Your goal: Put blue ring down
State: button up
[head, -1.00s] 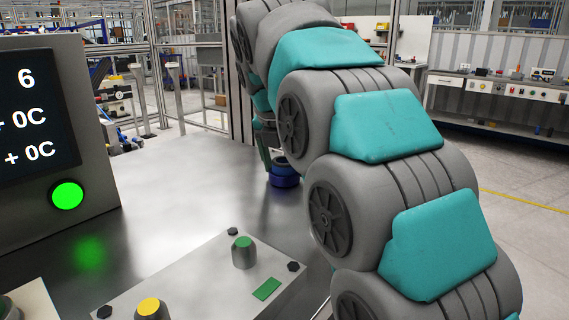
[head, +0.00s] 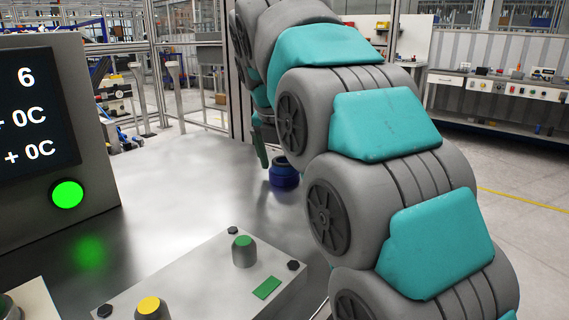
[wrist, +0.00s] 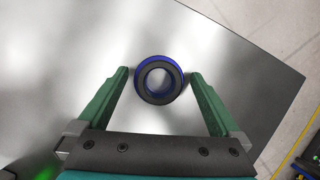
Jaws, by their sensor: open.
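The blue ring (head: 284,174) stands on the metal table (head: 180,190), near its far right part, beside my arm. In the wrist view the ring (wrist: 159,61) shows from above, with a dark top face and a blue rim. My gripper (wrist: 160,76) is open, its green fingers on either side of the ring with a gap to each. The ring lies at the level of the fingertips in that picture and nothing holds it. In the head view my gripper (head: 262,150) is mostly hidden behind my arm; one green finger shows left of the ring.
A screen box with a green light (head: 68,194) stands at the left. A metal control box with a green button (head: 244,251) and a yellow button (head: 150,308) is in front. The table around the ring is clear; its edge (wrist: 285,105) lies to the right in the wrist view.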

aim_at(280, 164)
jog(key=p+v, duration=0.1)
jog(key=v, duration=0.5)
jog(key=shift+r, duration=0.4)
jog(key=shift+s+r, duration=0.1)
jog(key=shift+s, duration=0.05)
